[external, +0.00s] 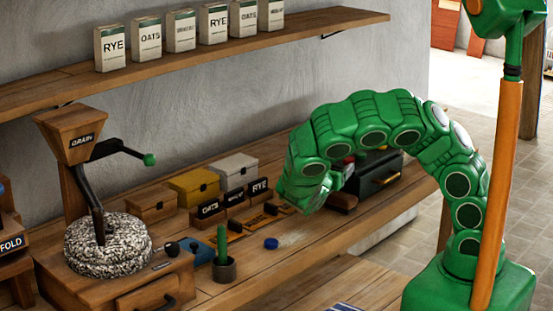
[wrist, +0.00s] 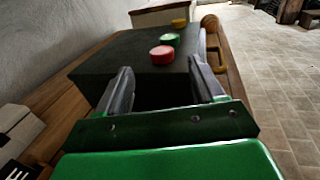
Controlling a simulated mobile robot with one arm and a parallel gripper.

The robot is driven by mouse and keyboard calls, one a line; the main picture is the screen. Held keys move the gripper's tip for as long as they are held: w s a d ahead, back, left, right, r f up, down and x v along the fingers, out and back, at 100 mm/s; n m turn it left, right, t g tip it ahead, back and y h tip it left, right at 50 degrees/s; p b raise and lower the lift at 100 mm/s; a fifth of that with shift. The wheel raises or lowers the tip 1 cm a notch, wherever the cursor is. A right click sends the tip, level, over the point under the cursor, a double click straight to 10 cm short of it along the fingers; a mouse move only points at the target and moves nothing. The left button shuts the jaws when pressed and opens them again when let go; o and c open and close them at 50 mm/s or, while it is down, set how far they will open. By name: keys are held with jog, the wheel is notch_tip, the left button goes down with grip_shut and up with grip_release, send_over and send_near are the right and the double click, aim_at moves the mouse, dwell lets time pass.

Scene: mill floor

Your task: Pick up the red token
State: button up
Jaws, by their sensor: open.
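The red token (wrist: 162,54) is a small round disc lying flat on the top of a dark box (wrist: 95,68), near the edge facing my gripper. My gripper (wrist: 166,82) is open and empty. Its two dark fingers are spread on this side of the red token, which shows between and beyond their tips. A green token (wrist: 170,39) and a yellow token (wrist: 179,23) lie behind it in a row. In the external view the dark box (external: 380,182) has a front handle, and my curled arm partly hides it. My fingertips are not clear there.
Labelled boxes (external: 210,209) stand at the back of the bench. A grain mill (external: 105,245) is at left. A shelf (external: 200,61) with several packets runs above.

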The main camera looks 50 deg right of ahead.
aim_at(347, 160)
jog(key=shift+x, duration=3.9)
jog(key=shift+f, duration=0.2)
jog(key=shift+c, duration=0.2)
jog(key=c, duration=1.1)
jog(key=shift+o, duration=0.2)
jog(key=shift+r, duration=0.1)
